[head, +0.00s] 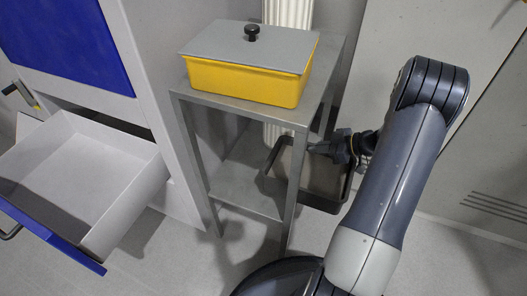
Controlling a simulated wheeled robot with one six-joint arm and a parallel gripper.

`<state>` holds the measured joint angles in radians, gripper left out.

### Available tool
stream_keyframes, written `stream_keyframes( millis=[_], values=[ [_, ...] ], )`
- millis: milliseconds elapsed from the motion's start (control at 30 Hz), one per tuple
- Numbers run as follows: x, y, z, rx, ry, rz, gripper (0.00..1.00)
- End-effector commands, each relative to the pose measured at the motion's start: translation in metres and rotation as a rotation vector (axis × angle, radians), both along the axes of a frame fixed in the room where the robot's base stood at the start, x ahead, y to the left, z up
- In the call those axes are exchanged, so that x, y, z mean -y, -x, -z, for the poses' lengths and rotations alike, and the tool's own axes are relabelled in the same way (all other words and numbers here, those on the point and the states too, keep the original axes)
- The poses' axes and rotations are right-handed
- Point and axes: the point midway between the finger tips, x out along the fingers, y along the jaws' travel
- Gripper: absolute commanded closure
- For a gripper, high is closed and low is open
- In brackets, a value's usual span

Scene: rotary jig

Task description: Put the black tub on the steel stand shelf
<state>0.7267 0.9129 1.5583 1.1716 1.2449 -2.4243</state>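The black tub (326,184) is an open, dark-rimmed tray at the right side of the steel stand (180,92). The stand's front right leg crosses in front of the tub. The tub's left end overlaps the right end of the lower shelf (235,190) in the picture; I cannot tell whether it touches the shelf. My gripper (320,148) is at the tub's far rim, beside the stand, and appears shut on that rim. The fingertips are small and partly hidden.
A yellow box (245,82) with a grey lid and black knob sits on the stand's top. An open drawer (75,180) with a blue front juts out at the left. A white ribbed column (290,14) stands behind the stand. The lower shelf's left part is bare.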

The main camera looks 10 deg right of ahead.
Motion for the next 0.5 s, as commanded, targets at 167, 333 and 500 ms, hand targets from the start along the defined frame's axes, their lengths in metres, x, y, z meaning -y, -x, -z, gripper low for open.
stream_keyframes(
  millis=[167, 333, 500],
  values=[
    [-0.041, -0.029, 0.001, 0.002, -0.001, -0.005, 1.00],
    [-0.077, -0.055, 0.001, 0.002, -0.001, -0.005, 1.00],
    [-0.111, -0.080, 0.001, 0.003, -0.001, -0.003, 1.00]
  ],
)
